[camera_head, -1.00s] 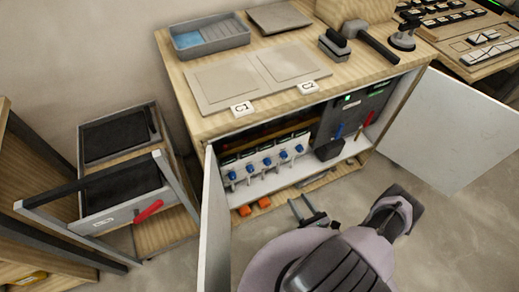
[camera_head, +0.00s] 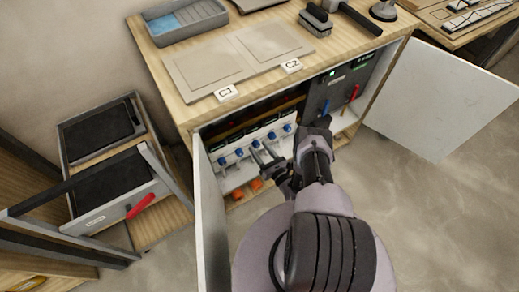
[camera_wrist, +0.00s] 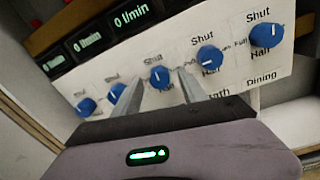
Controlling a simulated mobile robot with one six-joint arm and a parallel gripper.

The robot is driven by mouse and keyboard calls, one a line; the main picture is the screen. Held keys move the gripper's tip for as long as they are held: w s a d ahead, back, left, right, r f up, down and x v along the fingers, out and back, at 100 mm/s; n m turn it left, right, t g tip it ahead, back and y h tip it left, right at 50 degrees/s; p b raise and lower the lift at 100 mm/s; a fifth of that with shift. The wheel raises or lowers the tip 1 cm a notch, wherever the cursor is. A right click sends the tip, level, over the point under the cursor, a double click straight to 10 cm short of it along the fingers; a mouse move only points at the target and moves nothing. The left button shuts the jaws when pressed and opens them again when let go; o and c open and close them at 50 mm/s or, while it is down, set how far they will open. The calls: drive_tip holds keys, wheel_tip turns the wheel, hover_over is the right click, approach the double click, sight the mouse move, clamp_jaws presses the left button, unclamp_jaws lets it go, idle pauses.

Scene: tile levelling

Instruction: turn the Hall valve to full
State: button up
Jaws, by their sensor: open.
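A white panel (camera_wrist: 262,68) carries a row of several blue valve knobs, each marked Shut at the top and Half below. My gripper (camera_wrist: 159,79) is open, its fingers reaching up to the panel. The middle knob (camera_wrist: 159,77) shows between the fingertips, its white mark pointing up towards Shut. I cannot tell whether the fingers touch it. The name labels below it are hidden by my gripper; Dining is readable under the rightmost knob (camera_wrist: 266,35). No Hall label is readable. In the head view, my gripper (camera_head: 262,154) is inside the cabinet before the panel (camera_head: 229,182).
Displays (camera_wrist: 131,19) above the knobs read 0 l/min. A dark unit (camera_head: 338,88) with red and blue levers stands to the right inside the cabinet. Open doors (camera_head: 440,100) flank the opening on both sides. Orange pieces (camera_head: 255,184) lie below the panel.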

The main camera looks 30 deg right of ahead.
drive_tip(key=shift+w, duration=0.3)
clamp_jaws()
